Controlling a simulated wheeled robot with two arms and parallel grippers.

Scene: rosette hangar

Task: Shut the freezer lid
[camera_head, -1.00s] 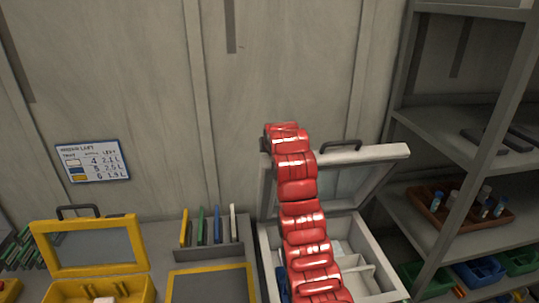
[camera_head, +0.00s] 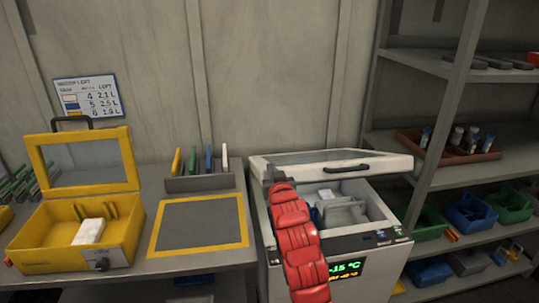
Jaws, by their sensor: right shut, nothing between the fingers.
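The white freezer (camera_head: 376,239) stands right of the workbench, a lit display on its front. Its lid (camera_head: 330,157), with a grey window and a dark handle (camera_head: 350,169), is partly open at a low slant over the box. The divided inside, with a few small items, shows beneath it. My right arm, in red segments, rises in front of the freezer. My right gripper (camera_head: 273,176) is at the lid's left front corner, shut and empty. Its fingers are mostly hidden, and I cannot tell whether it touches the lid. My left gripper is not in view.
An open yellow case (camera_head: 45,240) and a yellow-bordered grey mat (camera_head: 165,229) lie on the bench to the left. A shelf rack (camera_head: 436,143) with a brown tray (camera_head: 452,153) and coloured bins stands close on the right.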

